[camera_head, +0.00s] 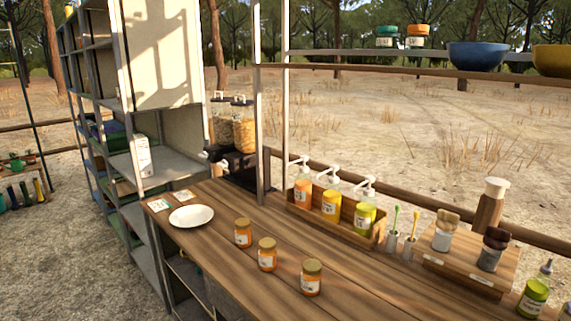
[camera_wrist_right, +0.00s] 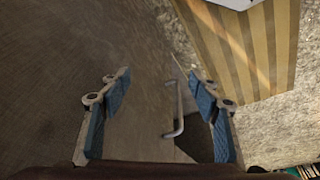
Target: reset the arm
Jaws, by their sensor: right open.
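My right gripper (camera_wrist_right: 160,90) shows in the right wrist view. Its two blue-padded fingers are apart, with nothing between them. Behind the fingers are a brown wooden panel (camera_wrist_right: 70,50) and a metal bar handle (camera_wrist_right: 177,115). I cannot tell the distance from the fingers to the handle. No arm or gripper of mine shows in the head view, and my left gripper is in neither view.
The wooden counter (camera_head: 345,270) holds a white plate (camera_head: 191,217), orange jars (camera_head: 267,254), a pump-bottle crate (camera_head: 335,226) and a riser (camera_head: 455,262). Shelves (camera_head: 110,130) stand left. A striped panel (camera_wrist_right: 250,45) is beside the right gripper's fingers.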

